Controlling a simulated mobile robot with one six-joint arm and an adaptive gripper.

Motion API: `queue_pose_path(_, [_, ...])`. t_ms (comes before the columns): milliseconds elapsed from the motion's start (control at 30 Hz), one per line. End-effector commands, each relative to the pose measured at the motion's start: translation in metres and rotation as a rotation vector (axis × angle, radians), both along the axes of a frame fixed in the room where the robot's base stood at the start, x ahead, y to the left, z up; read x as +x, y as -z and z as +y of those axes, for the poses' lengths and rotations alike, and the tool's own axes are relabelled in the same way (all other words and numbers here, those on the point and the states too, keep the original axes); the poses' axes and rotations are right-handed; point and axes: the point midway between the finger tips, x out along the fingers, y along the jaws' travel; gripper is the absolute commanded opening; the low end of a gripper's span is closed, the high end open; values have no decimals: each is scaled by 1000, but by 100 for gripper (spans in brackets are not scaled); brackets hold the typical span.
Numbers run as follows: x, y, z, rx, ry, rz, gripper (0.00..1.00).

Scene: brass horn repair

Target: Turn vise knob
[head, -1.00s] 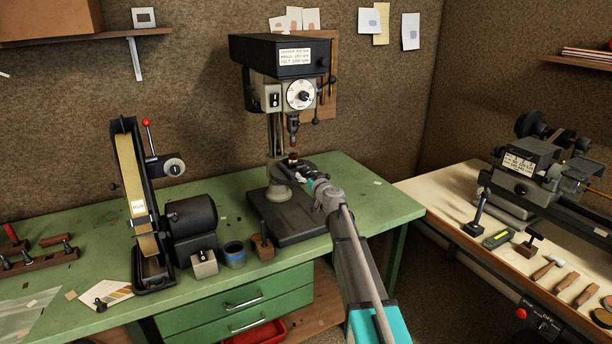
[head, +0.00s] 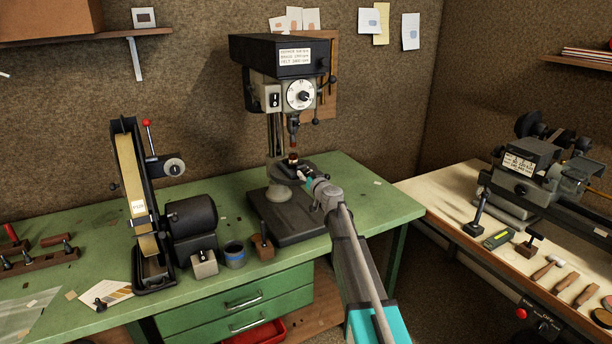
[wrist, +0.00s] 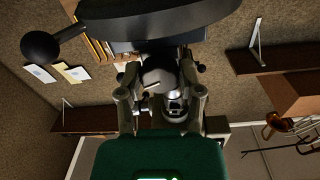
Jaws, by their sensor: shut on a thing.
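The drill press vise (head: 287,171) sits on the round table of the drill press, under the chuck. A small dark piece with a reddish top (head: 293,158) stands upright at the vise. My gripper (head: 303,175) reaches in from the front right and meets the vise's near side. In the wrist view my gripper (wrist: 161,92) has its two fingers closed around a rounded grey knob (wrist: 158,78), which looks like the vise knob. The knob is hidden behind my gripper in the head view. How far it is turned cannot be told.
The drill press (head: 280,60) rises just behind the vise, its chuck (head: 294,122) close above. A belt sander (head: 140,200) stands left on the green bench (head: 345,175). A cup (head: 235,254) and a small wooden block (head: 262,247) stand near the front edge.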

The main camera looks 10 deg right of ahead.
Motion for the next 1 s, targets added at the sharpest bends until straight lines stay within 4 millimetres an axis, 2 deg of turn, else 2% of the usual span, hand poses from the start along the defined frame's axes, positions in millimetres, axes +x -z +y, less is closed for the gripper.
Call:
queue_pose_path(367, [0, 0, 0, 79, 0, 26, 0])
queue_pose_path(1000, [1, -1, 1, 514, 0, 167, 0])
